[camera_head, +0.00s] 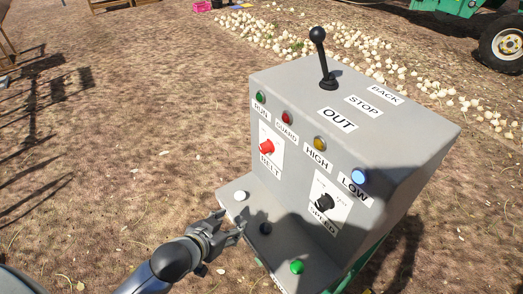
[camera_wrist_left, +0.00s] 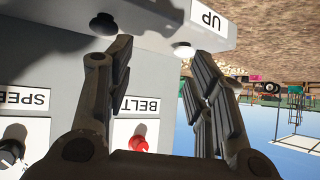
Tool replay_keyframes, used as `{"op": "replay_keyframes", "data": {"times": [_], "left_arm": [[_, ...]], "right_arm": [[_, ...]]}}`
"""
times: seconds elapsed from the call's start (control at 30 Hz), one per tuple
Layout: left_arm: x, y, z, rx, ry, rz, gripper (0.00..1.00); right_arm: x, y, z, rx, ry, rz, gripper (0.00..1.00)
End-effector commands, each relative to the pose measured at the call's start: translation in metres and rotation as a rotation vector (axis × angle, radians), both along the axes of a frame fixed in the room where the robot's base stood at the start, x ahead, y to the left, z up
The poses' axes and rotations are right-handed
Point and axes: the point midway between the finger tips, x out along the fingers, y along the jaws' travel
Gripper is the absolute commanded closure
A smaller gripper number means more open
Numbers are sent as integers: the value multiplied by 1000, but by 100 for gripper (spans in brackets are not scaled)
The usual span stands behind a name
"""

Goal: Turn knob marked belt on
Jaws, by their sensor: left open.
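The red belt knob (camera_head: 267,147) sits on a white plate labelled BELT on the front face of the grey control box (camera_head: 300,90). It also shows in the left wrist view (camera_wrist_left: 137,143), upside down, low between the finger bases. My left gripper (camera_head: 232,226) is open and empty, in front of the box, below and left of the knob, near the lower ledge with buttons. I cannot tell whether it touches the ledge. In the left wrist view its fingers (camera_wrist_left: 165,85) are spread, near a white button. My right gripper is not in view.
A black speed knob (camera_head: 324,203) is right of the belt knob. The ledge carries a white button (camera_head: 240,196), a dark button (camera_head: 265,229) and a green button (camera_head: 296,267). A black lever (camera_head: 321,58) stands on top. Dirt ground left of the box is open.

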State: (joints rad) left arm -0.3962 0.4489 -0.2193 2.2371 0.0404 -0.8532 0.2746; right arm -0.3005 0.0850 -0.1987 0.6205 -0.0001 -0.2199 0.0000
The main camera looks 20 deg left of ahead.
Motion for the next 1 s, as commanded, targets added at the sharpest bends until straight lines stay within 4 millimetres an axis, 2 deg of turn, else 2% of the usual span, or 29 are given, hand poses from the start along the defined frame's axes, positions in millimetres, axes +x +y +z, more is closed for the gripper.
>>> {"op": "replay_keyframes", "data": {"times": [0.03, 0.2, 0.33, 0.5, 0.63, 0.83, 1.0], "left_arm": [[14, 2, 8, -10, -60, -24, 51], [59, 4, 40, -101, -281, -133, 51], [81, 10, 69, -187, -422, -241, 51], [91, 21, 101, -281, -533, -363, 51], [91, 26, 115, -321, -571, -420, 51], [96, 25, 121, -342, -587, -442, 51], [111, 13, 123, -344, -589, -441, 51]], "right_arm": [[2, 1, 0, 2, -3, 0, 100], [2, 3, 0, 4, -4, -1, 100], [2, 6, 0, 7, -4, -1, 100], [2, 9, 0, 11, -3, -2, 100], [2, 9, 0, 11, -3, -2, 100], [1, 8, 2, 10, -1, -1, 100], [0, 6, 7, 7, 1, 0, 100]]}}
